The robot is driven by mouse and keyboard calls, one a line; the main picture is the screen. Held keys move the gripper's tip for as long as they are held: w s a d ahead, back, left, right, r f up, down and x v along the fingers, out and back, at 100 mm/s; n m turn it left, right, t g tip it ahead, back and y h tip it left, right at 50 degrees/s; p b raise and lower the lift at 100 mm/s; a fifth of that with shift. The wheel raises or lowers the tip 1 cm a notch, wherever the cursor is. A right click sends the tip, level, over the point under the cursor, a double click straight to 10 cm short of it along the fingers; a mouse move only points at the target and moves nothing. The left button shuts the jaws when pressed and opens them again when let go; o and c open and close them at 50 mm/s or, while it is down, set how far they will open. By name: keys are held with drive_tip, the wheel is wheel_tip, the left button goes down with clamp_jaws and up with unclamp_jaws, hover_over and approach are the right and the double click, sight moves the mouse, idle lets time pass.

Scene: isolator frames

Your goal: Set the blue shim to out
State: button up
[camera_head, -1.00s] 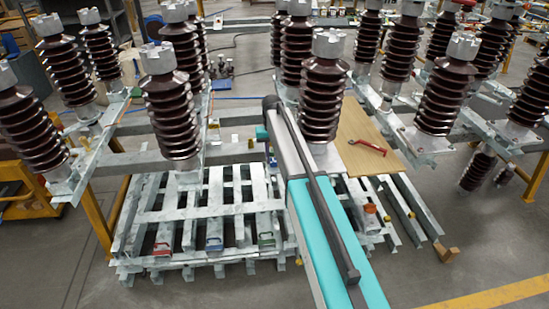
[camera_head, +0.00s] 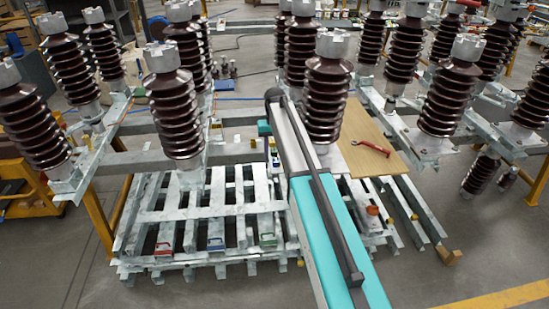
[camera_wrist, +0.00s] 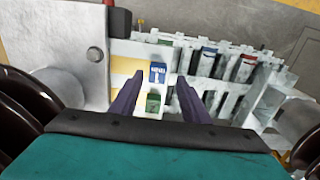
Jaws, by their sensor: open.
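A small blue piece with white markings (camera_wrist: 158,72) shows between and just beyond my fingertips in the wrist view, on a pale yellow and white part. A green block (camera_wrist: 153,103) sits below it there. Another blue piece (camera_head: 216,243) with a handle lies on the front of the pale slatted frame, between a red piece (camera_head: 163,248) and a green one (camera_head: 267,240). It also shows in the wrist view (camera_wrist: 208,52). I cannot tell which blue piece is the shim. My gripper (camera_wrist: 160,84) is open with nothing between its fingers. In the head view my arm hides it.
Tall brown ribbed insulators (camera_head: 174,110) stand on metal beams around my arm. A wooden board (camera_head: 352,132) with a red-handled tool (camera_head: 371,147) lies to the right. The slatted frame (camera_head: 215,205) is at front left. Floor is clear at lower right.

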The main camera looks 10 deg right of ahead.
wheel_tip(320, 180, up, 11)
drive_tip(key=b, duration=0.3)
idle(0.4)
drive_tip(key=shift+r, duration=0.1)
approach(277, 170)
drive_tip(key=s+a+f, duration=0.1)
drive_tip(key=s+f, duration=1.2)
drive_tip(key=f, duration=0.1)
drive_tip(key=s+f+g, duration=0.2)
drive_tip(key=s+f, duration=0.8)
drive_tip(key=s, duration=0.3)
drive_tip(key=s+f+g+b, duration=0.1)
drive_tip(key=s+f+g, duration=0.1)
drive_tip(key=s+f, duration=0.8)
drive_tip(key=s+a+f+g+b, duration=0.1)
drive_tip(key=s+f, duration=0.9)
drive_tip(key=s, duration=0.7)
drive_tip(key=shift+s+n+g, duration=0.2)
drive_tip(key=shift+n+g, duration=0.2)
idle(0.5)
